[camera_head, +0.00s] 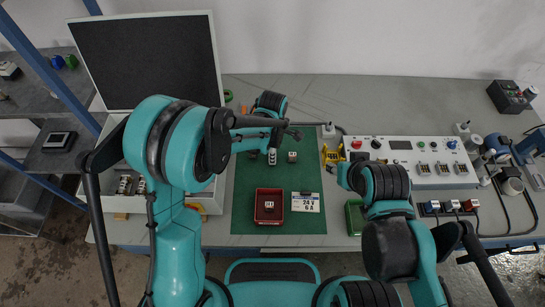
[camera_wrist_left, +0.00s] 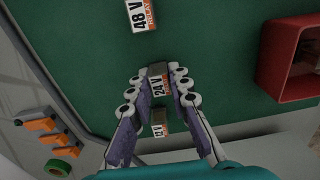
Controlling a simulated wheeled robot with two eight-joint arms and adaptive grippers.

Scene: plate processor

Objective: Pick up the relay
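Relays stand in a row on the green mat. In the left wrist view the 24 V relay (camera_wrist_left: 159,84) is between the fingertips of my left gripper (camera_wrist_left: 159,80), with small gaps showing at its sides. The 12 V relay (camera_wrist_left: 158,123) lies nearer the palm, and the 48 V relay (camera_wrist_left: 142,15) lies beyond the tips. In the head view two relays show, one (camera_head: 272,157) by my left gripper (camera_head: 275,143) and one (camera_head: 292,156) to its right; the arm hides the rest. My right gripper (camera_head: 355,172) is mostly hidden by its own arm.
A red bin (camera_head: 269,219) with a small relay-like piece inside stands on the mat, beside a card (camera_head: 305,202) reading 24 V, 6 A. A yellow device (camera_head: 333,157) and a white panel (camera_head: 425,171) lie to the right.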

